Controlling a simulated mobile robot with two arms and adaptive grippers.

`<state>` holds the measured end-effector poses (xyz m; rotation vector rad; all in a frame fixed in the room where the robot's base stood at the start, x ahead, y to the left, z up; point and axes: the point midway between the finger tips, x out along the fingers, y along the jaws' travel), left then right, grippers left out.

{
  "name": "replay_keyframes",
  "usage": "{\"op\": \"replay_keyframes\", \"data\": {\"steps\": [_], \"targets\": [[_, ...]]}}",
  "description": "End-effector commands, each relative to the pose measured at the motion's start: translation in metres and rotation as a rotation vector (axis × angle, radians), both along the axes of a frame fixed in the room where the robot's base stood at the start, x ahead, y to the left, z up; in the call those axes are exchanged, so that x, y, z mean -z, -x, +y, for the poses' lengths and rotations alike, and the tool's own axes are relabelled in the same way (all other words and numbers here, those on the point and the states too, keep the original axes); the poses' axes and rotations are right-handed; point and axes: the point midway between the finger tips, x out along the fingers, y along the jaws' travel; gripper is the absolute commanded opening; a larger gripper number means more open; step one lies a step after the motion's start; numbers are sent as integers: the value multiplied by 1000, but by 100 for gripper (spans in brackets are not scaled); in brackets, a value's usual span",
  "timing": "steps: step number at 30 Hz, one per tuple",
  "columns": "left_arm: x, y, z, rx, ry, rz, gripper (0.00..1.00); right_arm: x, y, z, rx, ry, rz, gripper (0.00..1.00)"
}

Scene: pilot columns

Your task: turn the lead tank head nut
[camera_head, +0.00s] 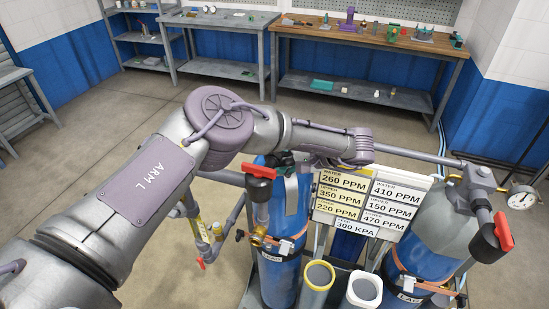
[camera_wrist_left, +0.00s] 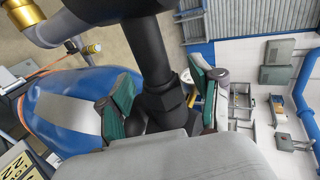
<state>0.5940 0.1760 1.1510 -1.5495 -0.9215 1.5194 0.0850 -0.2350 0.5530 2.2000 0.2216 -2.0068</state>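The lead tank (camera_head: 280,280) is a blue cylinder with a grey band and a LEAD label, left of the sign board. Its dark head with a red-handled valve (camera_head: 260,172) is partly hidden by my left arm. My left gripper (camera_head: 287,160) is at the tank top, small and partly hidden in the head view. In the left wrist view, the black head nut (camera_wrist_left: 162,100) stands between the two green-padded fingers of my left gripper (camera_wrist_left: 163,85). The fingers are apart, one on each side, with a gap visible at the right finger. My right gripper is not in view.
The sign board (camera_head: 370,202) stands between the tanks, with two open-topped columns (camera_head: 318,276) in front. Workbenches (camera_head: 365,40) line the back wall; the floor before them is clear.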

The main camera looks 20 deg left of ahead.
Motion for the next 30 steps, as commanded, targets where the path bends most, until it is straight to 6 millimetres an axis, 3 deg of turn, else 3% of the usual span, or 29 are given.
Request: {"op": "replay_keyframes", "data": {"steps": [11, 30], "targets": [[-3, 0, -5, 1, 1, 0, 67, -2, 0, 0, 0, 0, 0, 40], [-24, 1, -45, 0, 0, -1, 67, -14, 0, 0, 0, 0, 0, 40]]}}
